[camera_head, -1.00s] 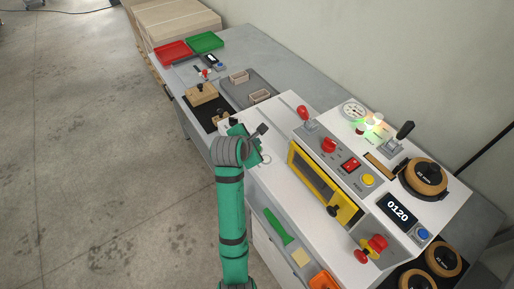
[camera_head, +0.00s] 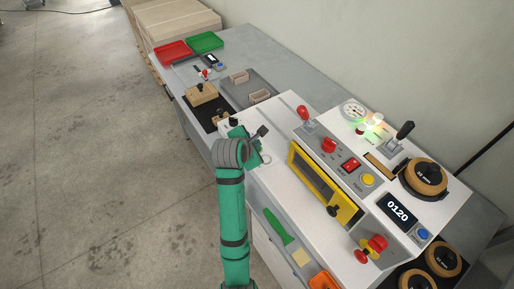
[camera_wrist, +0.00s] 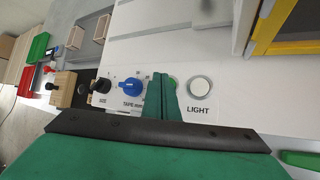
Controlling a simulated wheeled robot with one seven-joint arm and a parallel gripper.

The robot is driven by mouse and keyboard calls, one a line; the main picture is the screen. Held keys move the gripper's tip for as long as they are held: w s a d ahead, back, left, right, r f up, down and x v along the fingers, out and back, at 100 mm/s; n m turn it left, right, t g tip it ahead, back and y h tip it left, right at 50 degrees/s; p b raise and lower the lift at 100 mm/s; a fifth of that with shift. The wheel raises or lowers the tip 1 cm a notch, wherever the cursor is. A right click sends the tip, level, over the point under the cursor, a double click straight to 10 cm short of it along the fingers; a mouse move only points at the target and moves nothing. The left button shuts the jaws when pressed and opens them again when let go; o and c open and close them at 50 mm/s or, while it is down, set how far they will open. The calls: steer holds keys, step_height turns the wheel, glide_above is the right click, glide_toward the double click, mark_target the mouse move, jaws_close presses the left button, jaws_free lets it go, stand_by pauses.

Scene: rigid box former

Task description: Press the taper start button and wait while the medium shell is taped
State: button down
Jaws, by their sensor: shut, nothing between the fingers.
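My gripper (camera_wrist: 160,90) is shut and empty, low over the machine's front control strip. In the wrist view its fingertips cover most of a green button (camera_wrist: 174,82); I cannot tell whether they touch it or whether it is pressed in. A blue tape knob (camera_wrist: 130,87) and a black size knob (camera_wrist: 102,86) lie to its left. A white light button (camera_wrist: 200,88) lies to its right. The taper (camera_head: 285,115) has a yellow-framed window (camera_head: 322,182). I cannot pick out the medium shell; two small open boxes (camera_head: 238,76) (camera_head: 260,96) stand on a grey plate.
Wooden blocks (camera_head: 202,93), a red tray (camera_head: 173,53) and a green tray (camera_head: 205,42) lie farther back. The floor at left is clear.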

steer(key=shift+f, duration=0.45)
stand_by(0.8)
steer(key=shift+r, duration=0.85)
steer(key=shift+r, duration=0.1)
steer(key=shift+r, duration=2.4)
